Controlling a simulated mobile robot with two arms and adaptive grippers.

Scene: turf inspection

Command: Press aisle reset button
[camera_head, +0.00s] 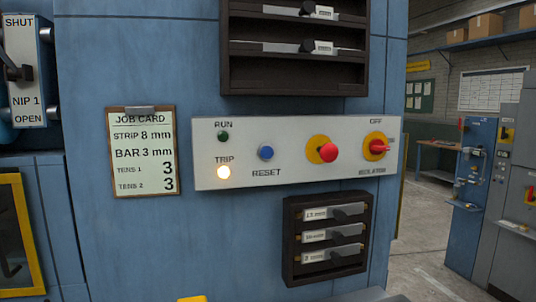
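The blue reset button (266,153) sits on a pale control panel (290,179) fixed to a blue machine cabinet, with the label RESET below it. Left of it, the TRIP lamp (224,172) glows warm yellow-white. The green RUN lamp (223,136) above that looks dark. A red mushroom button (328,152) on a yellow surround is right of the reset button. A red isolator knob (378,147) on yellow is at the panel's right end, marked OFF above. Neither of my grippers is in view, and nothing covers the reset button.
A job card (142,152) hangs left of the panel. A dark rack with grey-bladed tools (229,72) is above, and a smaller dark rack (290,240) is below. A NIP 1 lever plate (27,90) is at far left. Open floor (415,245) and grey cabinets (512,190) lie right.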

